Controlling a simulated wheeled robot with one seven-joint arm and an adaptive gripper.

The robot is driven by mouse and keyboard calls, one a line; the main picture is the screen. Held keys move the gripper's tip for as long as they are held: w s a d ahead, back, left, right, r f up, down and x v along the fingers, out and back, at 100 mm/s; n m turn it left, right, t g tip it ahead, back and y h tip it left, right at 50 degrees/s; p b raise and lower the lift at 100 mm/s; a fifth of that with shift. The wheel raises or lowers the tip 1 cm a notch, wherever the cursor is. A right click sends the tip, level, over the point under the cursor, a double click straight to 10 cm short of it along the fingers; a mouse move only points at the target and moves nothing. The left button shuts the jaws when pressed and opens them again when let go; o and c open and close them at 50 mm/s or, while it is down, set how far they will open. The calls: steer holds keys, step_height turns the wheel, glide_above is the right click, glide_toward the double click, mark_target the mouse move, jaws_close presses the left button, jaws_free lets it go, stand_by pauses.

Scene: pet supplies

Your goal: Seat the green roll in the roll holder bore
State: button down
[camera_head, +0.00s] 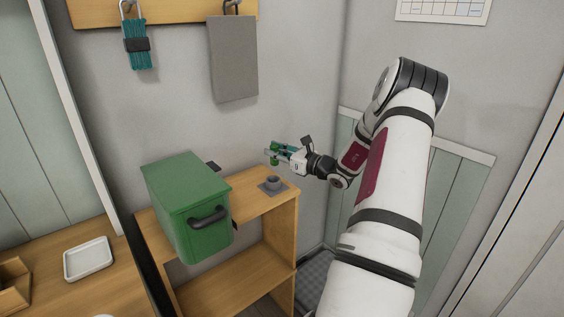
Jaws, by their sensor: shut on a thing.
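The small green roll (274,157) is between the fingertips of my gripper (278,151), which is shut on it. The roll looks roughly upright and is held in the air. The grey roll holder (273,183) stands on a grey base plate on the right part of the wooden shelf unit's top. The roll is above the holder in the picture, with a visible space between them. The bore shows as a dark opening in the holder's top. The exact alignment of roll and bore cannot be told from this view.
A large green bin (187,205) with a dark handle stands left of the holder on the shelf unit (262,205). A white tray (88,258) lies on the wooden counter at lower left. A grey cloth (232,58) and a teal strap bundle (137,46) hang on the wall behind.

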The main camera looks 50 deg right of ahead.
mark_target(274, 164)
steer(key=shift+w+r, duration=0.35)
steer(key=shift+r, duration=0.05)
steer(key=shift+f, duration=0.1)
steer(key=shift+f+b, duration=1.5)
steer(key=shift+f, duration=1.35)
steer(key=shift+f+b, duration=1.1)
steer(key=shift+f, duration=0.95)
steer(key=c, duration=1.3)
jaws_free()
steer(key=shift+s, duration=0.1)
steer(key=s, duration=1.1)
steer(key=shift+s, duration=0.35)
